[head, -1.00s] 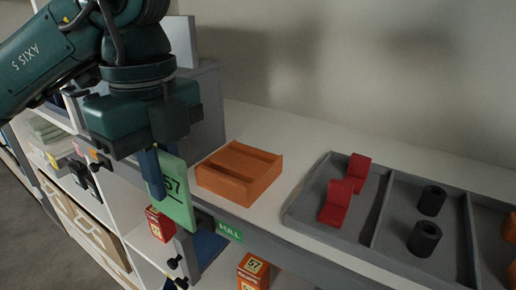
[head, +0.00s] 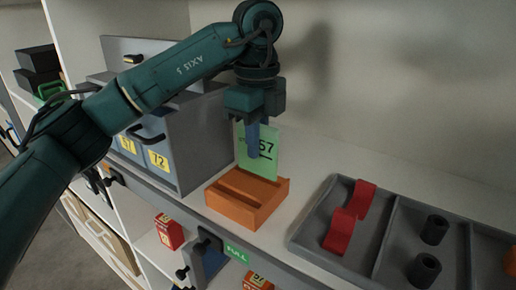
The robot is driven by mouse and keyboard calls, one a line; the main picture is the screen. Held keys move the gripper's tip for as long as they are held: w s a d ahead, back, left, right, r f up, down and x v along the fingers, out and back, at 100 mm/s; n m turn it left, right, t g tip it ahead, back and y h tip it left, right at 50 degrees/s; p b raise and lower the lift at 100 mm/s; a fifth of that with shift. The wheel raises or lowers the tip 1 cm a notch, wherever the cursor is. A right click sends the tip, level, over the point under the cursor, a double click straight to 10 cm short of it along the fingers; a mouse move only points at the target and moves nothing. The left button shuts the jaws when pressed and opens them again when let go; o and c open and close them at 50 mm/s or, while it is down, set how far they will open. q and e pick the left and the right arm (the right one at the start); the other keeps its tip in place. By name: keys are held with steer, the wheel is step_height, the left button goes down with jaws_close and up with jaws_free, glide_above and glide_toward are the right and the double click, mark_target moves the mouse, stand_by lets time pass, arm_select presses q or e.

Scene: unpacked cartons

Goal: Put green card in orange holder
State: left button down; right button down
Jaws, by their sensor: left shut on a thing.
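The green card (head: 268,166) is upright and shows the number 57. My left gripper (head: 253,148) points down and is shut on it; a blue finger lies across the card's front face. The orange holder (head: 231,208) is a low open block with grooves, sitting on the white shelf. The card stands over the holder's back part, and its lower edge meets the back rim in the picture. I cannot tell whether that edge is in a groove, above it or behind the holder. My right gripper is not in view.
A grey tray (head: 383,236) at right holds red pieces (head: 338,232) and black cylinders (head: 434,229). A grey cabinet (head: 206,143) with yellow number labels stands left of the holder. A red box (head: 168,232) is on the lower shelf. White shelf is bare between holder and tray.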

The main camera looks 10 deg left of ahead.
mark_target(258, 173)
arm_select(q)
step_height(258, 173, down, 3)
steer(key=shift+w+r+p, duration=0.1)
steer(key=shift+w+p, duration=0.05)
steer(key=shift+p, duration=0.45)
steer(key=shift+f, duration=0.6)
steer(key=c, duration=1.5)
jaws_free()
steer(key=shift+r, duration=0.1)
step_height(258, 173, up, 8)
steer(key=shift+f+b, duration=0.1)
steer(key=shift+b, duration=0.35)
